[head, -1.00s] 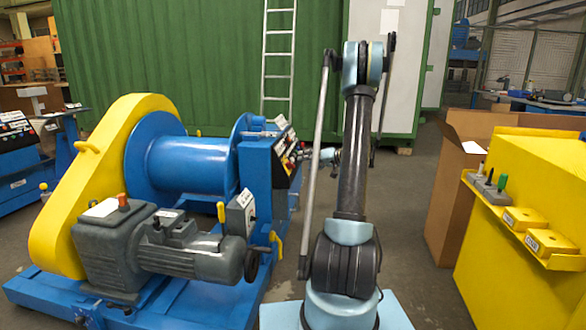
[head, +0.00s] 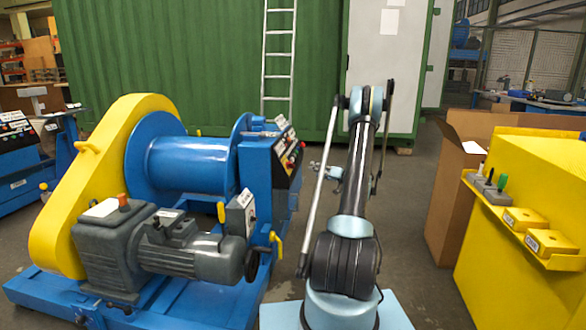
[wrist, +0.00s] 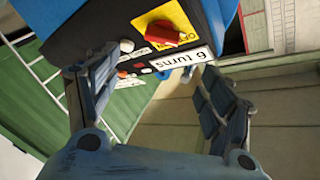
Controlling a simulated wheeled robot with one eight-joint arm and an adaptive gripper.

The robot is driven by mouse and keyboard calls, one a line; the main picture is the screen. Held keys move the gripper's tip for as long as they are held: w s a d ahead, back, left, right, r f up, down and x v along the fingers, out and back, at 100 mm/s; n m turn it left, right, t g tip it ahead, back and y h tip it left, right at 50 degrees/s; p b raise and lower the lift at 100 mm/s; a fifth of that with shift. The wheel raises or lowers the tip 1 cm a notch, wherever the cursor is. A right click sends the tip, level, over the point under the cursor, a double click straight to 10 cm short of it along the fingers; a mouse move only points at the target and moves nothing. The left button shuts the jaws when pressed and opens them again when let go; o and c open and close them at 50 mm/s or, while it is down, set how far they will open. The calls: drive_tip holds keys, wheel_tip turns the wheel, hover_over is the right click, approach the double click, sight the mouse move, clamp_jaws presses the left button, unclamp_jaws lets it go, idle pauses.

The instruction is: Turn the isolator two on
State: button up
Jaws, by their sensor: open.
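A red rotary isolator knob (wrist: 165,35) on a yellow plate (wrist: 158,27) shows upside down in the wrist view. It sits on a black panel on a blue housing; its number cannot be read. A white label beneath reads "6 turns" (wrist: 182,60). In the head view a small red knob (head: 291,160) shows on the panel of the blue machine. My gripper (wrist: 155,78) is open, its fingers on either side of the label's line of sight, apart from the knob. In the head view it (head: 326,170) is small and partly behind my arm, right of the panel.
The blue winch drum (head: 185,165) with its yellow guard and grey motor (head: 190,255) stands left of my arm. A yellow cabinet (head: 530,200) and cardboard box (head: 455,190) stand to the right. Open floor (head: 405,215) lies between. A green container (head: 200,60) is behind.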

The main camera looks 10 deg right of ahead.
sight(293, 164)
drive_tip(key=x, duration=1.4)
drive_tip(key=shift+w+a, duration=0.1)
drive_tip(key=shift+w, duration=0.05)
